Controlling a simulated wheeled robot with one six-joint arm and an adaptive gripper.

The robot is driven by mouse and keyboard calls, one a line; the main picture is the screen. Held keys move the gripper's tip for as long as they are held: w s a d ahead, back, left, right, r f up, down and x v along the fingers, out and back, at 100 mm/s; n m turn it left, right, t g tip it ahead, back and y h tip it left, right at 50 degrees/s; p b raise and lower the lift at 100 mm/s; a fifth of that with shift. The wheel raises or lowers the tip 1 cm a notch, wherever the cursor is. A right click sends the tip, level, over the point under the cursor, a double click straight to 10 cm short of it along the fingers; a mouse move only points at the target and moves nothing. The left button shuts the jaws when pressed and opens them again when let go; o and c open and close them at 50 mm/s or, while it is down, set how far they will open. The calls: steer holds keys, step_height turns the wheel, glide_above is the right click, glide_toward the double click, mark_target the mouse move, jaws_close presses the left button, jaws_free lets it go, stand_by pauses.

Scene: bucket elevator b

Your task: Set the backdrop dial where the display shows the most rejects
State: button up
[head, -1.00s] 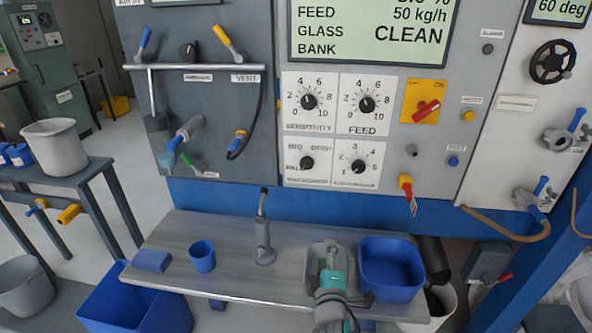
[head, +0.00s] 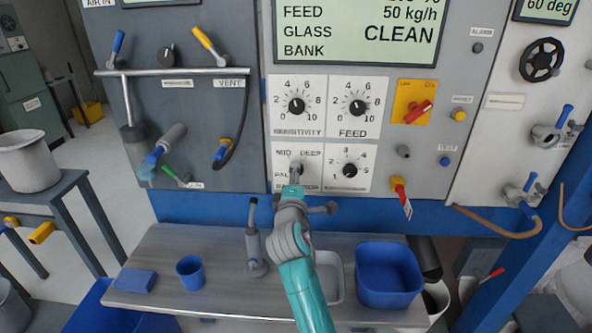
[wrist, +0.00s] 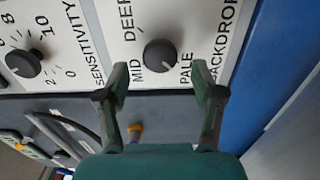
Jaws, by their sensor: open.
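The backdrop dial (wrist: 160,54) is a dark round knob on a white plate marked PALE, MID and DEEP. In the head view the backdrop plate (head: 283,156) is partly covered by my gripper (head: 296,180). My gripper, also in the wrist view (wrist: 162,72), is open, with one fingertip on each side of the knob's lower edge; contact cannot be told. The display (head: 352,32) reads FEED 50 kg/h and GLASS BANK CLEAN. Its upper lines are cut off, so no reject figure is readable.
The sensitivity dial (head: 296,106), feed dial (head: 357,108) and another numbered dial (head: 350,170) sit close by. A red switch on a yellow plate (head: 414,101) and a red-handled valve (head: 400,190) are to the right. A shelf below holds a blue bin (head: 388,275) and blue cup (head: 190,272).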

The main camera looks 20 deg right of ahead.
steer(key=shift+x, duration=2.4)
steer(key=c, duration=1.1)
